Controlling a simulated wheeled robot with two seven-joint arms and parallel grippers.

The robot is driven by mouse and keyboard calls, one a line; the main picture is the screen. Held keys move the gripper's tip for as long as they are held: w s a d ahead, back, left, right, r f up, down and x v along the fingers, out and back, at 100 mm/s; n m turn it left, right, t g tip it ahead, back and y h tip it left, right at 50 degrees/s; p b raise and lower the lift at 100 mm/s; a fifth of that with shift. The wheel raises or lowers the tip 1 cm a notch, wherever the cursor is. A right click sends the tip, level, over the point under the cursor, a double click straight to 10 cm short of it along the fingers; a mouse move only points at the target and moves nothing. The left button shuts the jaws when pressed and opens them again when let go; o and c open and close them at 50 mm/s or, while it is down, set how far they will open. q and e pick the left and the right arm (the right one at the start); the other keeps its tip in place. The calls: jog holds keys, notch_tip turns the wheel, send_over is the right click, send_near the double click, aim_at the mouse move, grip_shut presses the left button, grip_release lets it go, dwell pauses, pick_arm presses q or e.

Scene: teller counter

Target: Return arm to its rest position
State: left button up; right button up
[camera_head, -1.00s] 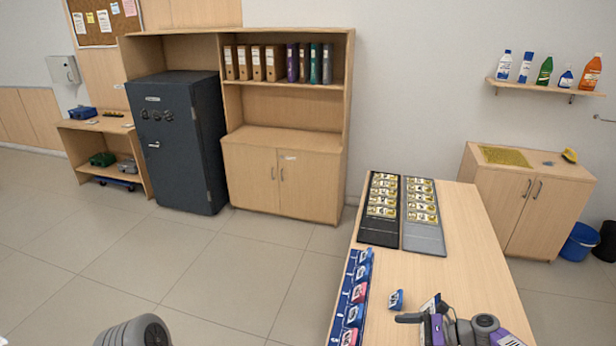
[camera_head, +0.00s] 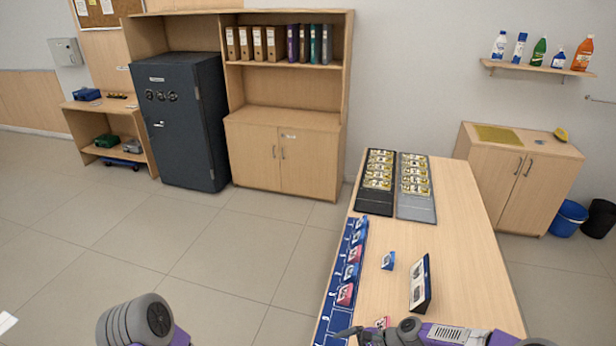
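My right arm reaches in from the bottom right, low over the near end of the wooden counter (camera_head: 465,270). Its dark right gripper (camera_head: 350,332) is at the bottom edge of the view, near the blue strip; its fingers are too cut off to tell open from shut. My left arm shows only as a rounded grey link at the bottom left; its gripper is out of view.
A blue strip (camera_head: 325,328) with several red and blue pieces lies along the counter's left edge. A small blue piece (camera_head: 388,261) and a black-and-white block (camera_head: 420,284) stand right of it. Two trays (camera_head: 417,209) are behind.

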jog(key=s+a+f+n+g+h, duration=0.1)
jog(key=s+a+f+n+h, duration=0.1)
jog(key=s+a+f+n, duration=0.45)
jog(key=s+d+f+n+h, duration=0.1)
jog(key=s+d+n+h, duration=0.35)
jog(key=s, duration=0.85)
notch_tip(320, 180, down, 10)
jog(key=n+b, duration=0.1)
jog(key=b, duration=0.9)
jog(key=shift+d+f+t, duration=0.2)
jog(key=shift+d+t, duration=0.1)
jog(key=shift+d, duration=0.15)
